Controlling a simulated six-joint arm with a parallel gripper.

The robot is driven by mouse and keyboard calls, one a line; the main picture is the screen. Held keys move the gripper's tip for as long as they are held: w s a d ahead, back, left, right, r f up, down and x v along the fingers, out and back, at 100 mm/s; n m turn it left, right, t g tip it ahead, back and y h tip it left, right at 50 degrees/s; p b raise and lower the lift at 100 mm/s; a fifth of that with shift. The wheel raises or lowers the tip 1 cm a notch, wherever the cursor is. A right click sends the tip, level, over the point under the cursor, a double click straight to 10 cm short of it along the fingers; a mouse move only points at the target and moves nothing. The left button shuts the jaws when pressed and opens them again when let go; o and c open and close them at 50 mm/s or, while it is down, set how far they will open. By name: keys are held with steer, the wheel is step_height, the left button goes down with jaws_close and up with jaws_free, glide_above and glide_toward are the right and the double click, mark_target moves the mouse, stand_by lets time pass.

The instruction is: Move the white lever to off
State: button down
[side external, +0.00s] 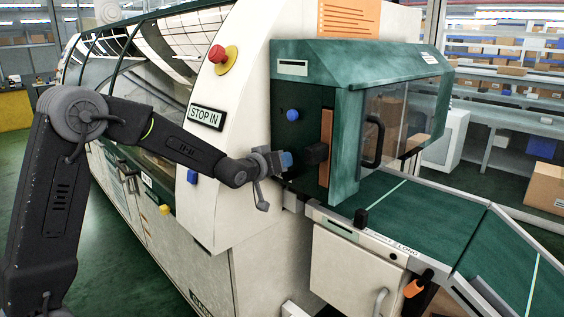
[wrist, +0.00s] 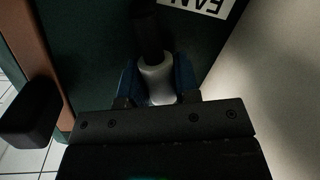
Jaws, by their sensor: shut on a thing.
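In the wrist view, the white lever (wrist: 157,80) has a pale rounded grip on a dark stem that runs up to a dark green panel. My gripper (wrist: 158,88) has its blue fingers on both sides of the pale grip and is shut on it. In the side external view, my gripper (side external: 287,161) is at the left face of the green machine hood, below a blue button. The lever is hidden there behind the fingers. I cannot read any on or off marking.
A black block (side external: 315,153) juts out right beside my gripper; it also shows at the left of the wrist view (wrist: 30,110). A blue button (side external: 293,115) is above. A label (wrist: 205,5) is partly visible on the panel. The cream machine wall (wrist: 265,90) is on the other side.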

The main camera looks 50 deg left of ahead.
steer(key=shift+a, duration=0.1)
stand_by(0.4)
steer(key=c, duration=0.8)
jaws_free()
steer(key=shift+c, duration=0.2)
steer(key=v, duration=1.3)
steer(key=shift+s, duration=0.4)
steer(key=s+d+f+m+g+h, duration=0.1)
steer(key=s+d+m+g, duration=0.2)
steer(key=s, duration=0.8)
steer(key=s+d+f+m+g+h, duration=0.1)
steer(key=s+d+m+g, duration=0.2)
steer(key=s+d+g, duration=0.4)
steer(key=s, duration=0.5)
steer(key=shift+f, duration=0.4)
